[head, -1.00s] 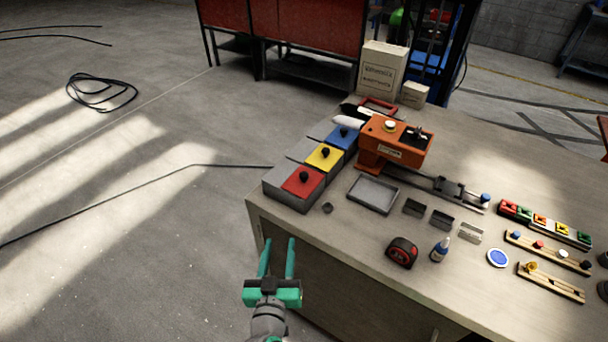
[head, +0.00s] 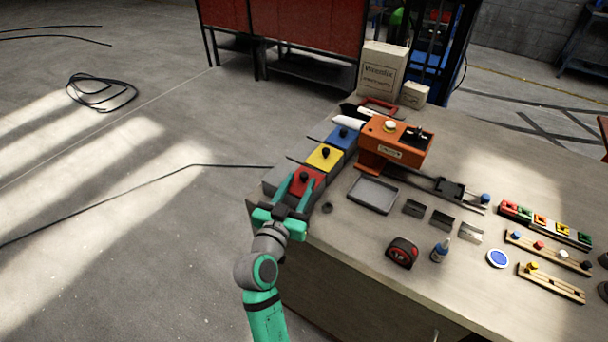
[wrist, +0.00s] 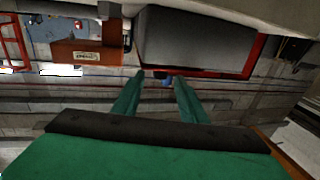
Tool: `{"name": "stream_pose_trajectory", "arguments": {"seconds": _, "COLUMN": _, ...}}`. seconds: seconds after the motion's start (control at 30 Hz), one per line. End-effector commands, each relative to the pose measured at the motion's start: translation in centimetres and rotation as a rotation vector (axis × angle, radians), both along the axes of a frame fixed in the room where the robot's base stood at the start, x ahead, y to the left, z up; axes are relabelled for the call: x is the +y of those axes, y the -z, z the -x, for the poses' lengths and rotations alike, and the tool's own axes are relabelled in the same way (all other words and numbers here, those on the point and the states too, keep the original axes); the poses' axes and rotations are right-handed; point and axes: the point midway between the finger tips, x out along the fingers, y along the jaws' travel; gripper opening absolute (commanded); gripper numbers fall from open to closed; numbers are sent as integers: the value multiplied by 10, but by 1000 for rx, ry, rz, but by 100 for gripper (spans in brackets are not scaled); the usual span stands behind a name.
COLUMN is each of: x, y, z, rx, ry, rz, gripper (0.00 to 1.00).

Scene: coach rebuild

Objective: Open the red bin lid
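The red bin lid (head: 300,187) lies on a grey bin at the near left corner of the workbench and looks shut. A black knob (head: 304,177) stands on it. My green gripper (head: 298,182) is at the bin's near side with its two fingers apart, reaching over the lid toward the knob. In the wrist view the grey bin (wrist: 195,42) with its red rim appears upside down above the fingers (wrist: 157,80). A small dark shape is near the fingertips there; I cannot tell whether they touch the knob. Nothing is held.
A yellow lid (head: 325,157) and a blue lid (head: 343,138) are on the bins behind. A grey tray (head: 373,195) and an orange machine (head: 396,142) stand to the right. A tape measure (head: 402,252) lies near the front edge.

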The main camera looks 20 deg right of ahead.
Motion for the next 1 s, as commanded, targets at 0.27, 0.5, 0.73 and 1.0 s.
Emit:
{"name": "stream_pose_trajectory", "arguments": {"seconds": 0.27, "x": -22, "y": 0, "z": -27, "rx": 0, "ry": -1, "rz": 0, "gripper": 39}}
{"name": "stream_pose_trajectory", "arguments": {"seconds": 0.5, "x": -27, "y": 0, "z": -32, "rx": -1, "ry": 0, "rz": 0, "gripper": 39}}
{"name": "stream_pose_trajectory", "arguments": {"seconds": 0.73, "x": -26, "y": 0, "z": -32, "rx": 0, "ry": -1, "rz": 0, "gripper": 24}}
{"name": "stream_pose_trajectory", "arguments": {"seconds": 1.0, "x": -25, "y": 0, "z": -34, "rx": 0, "ry": -2, "rz": 0, "gripper": 0}}
